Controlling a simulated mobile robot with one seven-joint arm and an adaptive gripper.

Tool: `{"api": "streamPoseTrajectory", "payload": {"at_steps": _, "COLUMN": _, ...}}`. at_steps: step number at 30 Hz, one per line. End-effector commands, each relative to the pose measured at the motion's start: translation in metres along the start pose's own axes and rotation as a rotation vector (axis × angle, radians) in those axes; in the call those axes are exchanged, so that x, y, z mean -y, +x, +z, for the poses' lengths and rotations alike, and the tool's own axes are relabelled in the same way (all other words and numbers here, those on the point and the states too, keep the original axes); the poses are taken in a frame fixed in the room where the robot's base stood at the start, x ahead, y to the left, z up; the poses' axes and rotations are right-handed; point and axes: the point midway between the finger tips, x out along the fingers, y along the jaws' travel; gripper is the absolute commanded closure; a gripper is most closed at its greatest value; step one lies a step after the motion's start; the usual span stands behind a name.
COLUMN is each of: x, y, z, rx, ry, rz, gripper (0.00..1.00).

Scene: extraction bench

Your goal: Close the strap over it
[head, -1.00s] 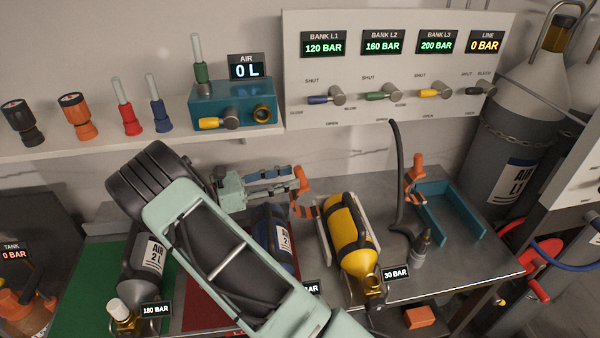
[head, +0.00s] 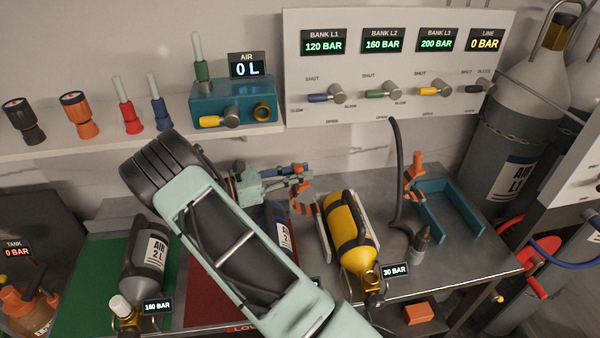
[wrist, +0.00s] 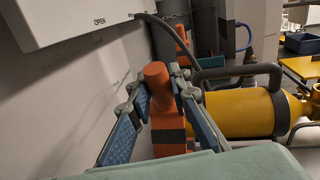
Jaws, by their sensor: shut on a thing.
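A yellow cylinder (head: 345,215) with a black carry handle lies in a pale cradle (head: 322,238) on the bench. An orange-and-black banded strap (head: 298,207) rises at the cradle's left side, bent up and not across the cylinder. My gripper (head: 302,178) is shut on the strap's orange end tab, above and left of the cylinder. In the wrist view the tab (wrist: 157,88) stands between the blue-padded fingers (wrist: 165,95), with the banded strap (wrist: 170,137) below and the yellow cylinder (wrist: 238,112) to the right.
A teal cradle (head: 452,225) with its own orange strap (head: 414,172) stands at the right, behind a black hose (head: 398,160). A grey cylinder (head: 145,260) lies on the green mat at left. A blue cylinder is partly hidden by my arm. The valve panel (head: 390,70) overhangs the back.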

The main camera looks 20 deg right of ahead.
Motion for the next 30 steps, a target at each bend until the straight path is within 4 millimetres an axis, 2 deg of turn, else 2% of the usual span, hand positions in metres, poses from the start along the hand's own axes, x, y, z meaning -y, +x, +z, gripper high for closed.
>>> {"api": "streamPoseTrajectory", "payload": {"at_steps": 10, "x": 0.001, "y": 0.003, "z": 0.004, "rx": -0.016, "ry": 0.003, "rz": -0.001, "gripper": 1.0}}
{"api": "streamPoseTrajectory", "payload": {"at_steps": 15, "x": 0.005, "y": 0.022, "z": 0.015, "rx": -0.129, "ry": 0.024, "rz": 0.003, "gripper": 1.0}}
{"api": "streamPoseTrajectory", "payload": {"at_steps": 21, "x": 0.011, "y": 0.049, "z": 0.016, "rx": -0.299, "ry": 0.058, "rz": 0.011, "gripper": 1.0}}
{"api": "streamPoseTrajectory", "payload": {"at_steps": 25, "x": 0.012, "y": 0.058, "z": 0.013, "rx": -0.365, "ry": 0.07, "rz": 0.017, "gripper": 1.0}}
{"api": "streamPoseTrajectory", "payload": {"at_steps": 30, "x": 0.012, "y": 0.061, "z": 0.011, "rx": -0.391, "ry": 0.075, "rz": 0.021, "gripper": 1.0}}
